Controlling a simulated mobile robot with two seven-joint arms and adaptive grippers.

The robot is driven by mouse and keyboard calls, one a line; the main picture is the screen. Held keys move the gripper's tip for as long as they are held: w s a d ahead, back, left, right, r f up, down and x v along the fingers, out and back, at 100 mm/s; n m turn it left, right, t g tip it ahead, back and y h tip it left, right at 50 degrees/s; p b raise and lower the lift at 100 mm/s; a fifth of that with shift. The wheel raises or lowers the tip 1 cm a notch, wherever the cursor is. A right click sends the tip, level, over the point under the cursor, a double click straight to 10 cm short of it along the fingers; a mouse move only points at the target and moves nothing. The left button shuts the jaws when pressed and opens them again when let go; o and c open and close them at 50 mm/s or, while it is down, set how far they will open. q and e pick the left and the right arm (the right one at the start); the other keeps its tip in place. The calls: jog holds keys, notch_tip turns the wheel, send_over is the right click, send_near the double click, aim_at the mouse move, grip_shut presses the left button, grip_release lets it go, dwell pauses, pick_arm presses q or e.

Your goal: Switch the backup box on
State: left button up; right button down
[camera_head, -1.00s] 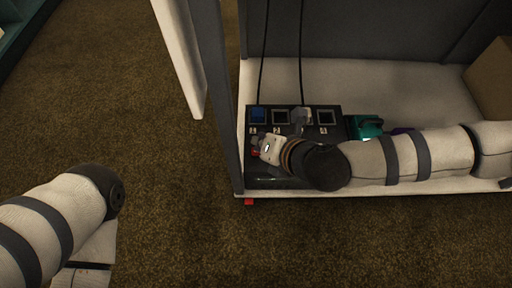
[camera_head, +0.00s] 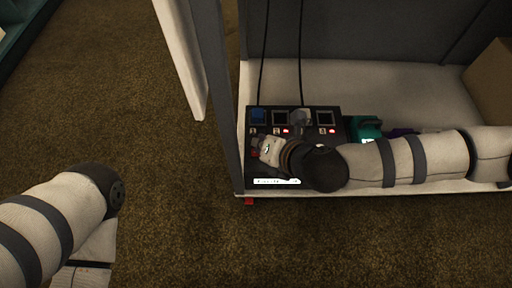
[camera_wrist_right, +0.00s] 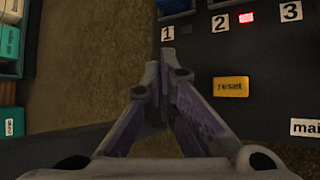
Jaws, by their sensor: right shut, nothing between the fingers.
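The backup box (camera_head: 335,150) is a dark box on the white shelf, with a row of square sockets along its back. Red lights glow beside the socket labels. In the right wrist view the box's top (camera_wrist_right: 275,65) shows labels 1, 2 and 3, a lit red light, a yellow reset button (camera_wrist_right: 231,87) and a partly cut-off label reading "mai". My right gripper (camera_wrist_right: 168,62) is shut and empty over the box's left part, near label 1. My arm hides part of the box. My left gripper is out of view.
A teal object (camera_head: 366,128) stands right of the box. A grey upright post (camera_head: 217,90) borders the left side. A cardboard box (camera_head: 492,82) stands back right.

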notch_tip(320, 180, up, 6)
jog(key=p, duration=0.4)
jog(key=shift+r+p, duration=0.2)
jog(key=shift+p, duration=0.2)
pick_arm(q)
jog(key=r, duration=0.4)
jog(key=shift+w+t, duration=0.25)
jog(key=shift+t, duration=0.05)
pick_arm(e)
jog(key=shift+f, duration=0.2)
